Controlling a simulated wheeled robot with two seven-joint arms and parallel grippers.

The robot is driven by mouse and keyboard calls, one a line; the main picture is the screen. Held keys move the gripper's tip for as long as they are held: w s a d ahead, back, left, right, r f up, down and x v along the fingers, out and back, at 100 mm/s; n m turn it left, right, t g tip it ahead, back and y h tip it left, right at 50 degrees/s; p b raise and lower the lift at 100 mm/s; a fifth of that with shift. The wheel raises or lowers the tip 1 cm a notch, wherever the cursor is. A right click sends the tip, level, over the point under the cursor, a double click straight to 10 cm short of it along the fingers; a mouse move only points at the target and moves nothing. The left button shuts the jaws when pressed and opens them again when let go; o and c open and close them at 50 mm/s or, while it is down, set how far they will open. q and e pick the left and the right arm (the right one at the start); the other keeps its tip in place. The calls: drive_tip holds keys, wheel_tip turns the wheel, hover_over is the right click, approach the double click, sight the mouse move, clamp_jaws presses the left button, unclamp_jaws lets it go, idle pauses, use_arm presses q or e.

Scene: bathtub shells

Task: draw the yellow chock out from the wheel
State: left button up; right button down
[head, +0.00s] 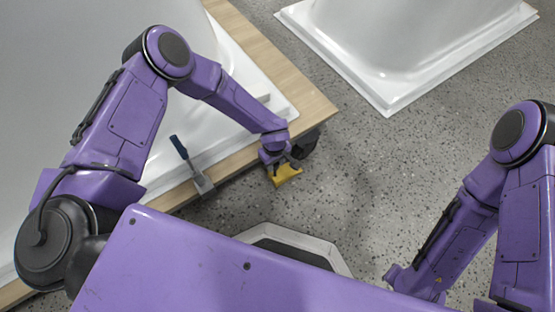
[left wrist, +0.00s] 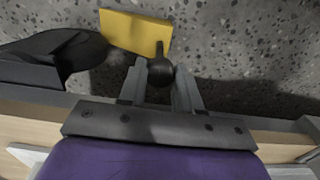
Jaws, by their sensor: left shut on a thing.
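The yellow chock (head: 287,174) is on the grey speckled floor by the corner of the wooden platform. It also shows in the left wrist view (left wrist: 135,30), with a black ball knob (left wrist: 160,72) on its near side. The black wheel (left wrist: 62,55) is beside the chock's left end there; I cannot tell whether they touch. In the head view the wheel (head: 306,147) is partly hidden under the platform corner. My left gripper (head: 279,164) is shut on the chock's knob, with one finger on each side of it. My right gripper is not in view.
A white bathtub shell (head: 232,135) rests on the wooden platform (head: 318,108). Another white shell (head: 387,104) is at the back right. The speckled floor (head: 365,190) right of the chock is clear.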

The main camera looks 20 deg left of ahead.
use_arm(q)
drive_tip(key=shift+s+a+r+p, duration=0.1)
drive_tip(key=shift+s+a+p, duration=0.75)
drive_tip(key=shift+s, duration=0.3)
drive_tip(key=shift+s+a+r+p, duration=0.1)
drive_tip(key=shift+s+a+p, duration=0.6)
drive_tip(key=shift+s+a, duration=0.35)
drive_tip(key=shift+s+d, duration=0.1)
